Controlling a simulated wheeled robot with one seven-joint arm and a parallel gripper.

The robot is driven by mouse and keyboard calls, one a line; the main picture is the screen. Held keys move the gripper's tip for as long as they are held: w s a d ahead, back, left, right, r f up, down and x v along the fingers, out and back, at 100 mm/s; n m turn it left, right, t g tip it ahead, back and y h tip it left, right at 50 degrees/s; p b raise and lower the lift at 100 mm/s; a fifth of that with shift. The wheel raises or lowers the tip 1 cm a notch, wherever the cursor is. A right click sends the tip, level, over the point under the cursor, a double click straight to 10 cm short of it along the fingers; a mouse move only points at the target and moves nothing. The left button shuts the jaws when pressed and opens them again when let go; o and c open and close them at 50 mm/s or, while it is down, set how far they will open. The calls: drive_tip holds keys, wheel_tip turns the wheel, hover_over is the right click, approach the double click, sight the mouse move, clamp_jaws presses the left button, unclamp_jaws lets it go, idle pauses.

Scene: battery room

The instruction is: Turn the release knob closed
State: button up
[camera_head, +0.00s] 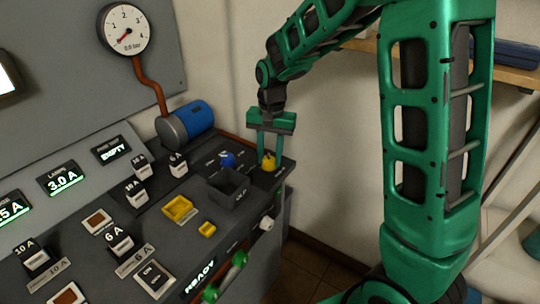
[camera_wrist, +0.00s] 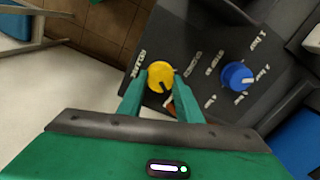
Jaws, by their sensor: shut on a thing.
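A yellow knob (camera_head: 268,164) sits near the right edge of the dark control panel; I take it to be the release knob. My gripper (camera_head: 269,158) reaches down over it from above, with one finger on each side. In the wrist view the yellow knob (camera_wrist: 160,74) lies between the two green fingertips (camera_wrist: 161,82), which are shut on it. A dark pointer mark on the knob faces the gripper side. Small white labels stand around it, too small to read surely. Part of the knob's sides is hidden by the fingers.
A blue knob (camera_head: 228,159) stands close beside, also in the wrist view (camera_wrist: 236,76). A blue cylinder (camera_head: 194,118) lies behind. The gauge (camera_head: 126,29) reads about 0.0 bar. Free floor lies to the right.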

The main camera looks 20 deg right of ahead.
drive_tip(key=n, duration=0.4)
drive_tip(key=shift+w+r, duration=0.1)
drive_tip(key=shift+w, duration=0.05)
drive_tip(key=n, duration=0.9)
drive_tip(key=shift+w+n, duration=0.1)
drive_tip(key=shift+n, duration=1.5)
drive_tip(key=shift+d, duration=0.15)
drive_tip(key=o, duration=1)
drive_tip(key=shift+o, duration=0.2)
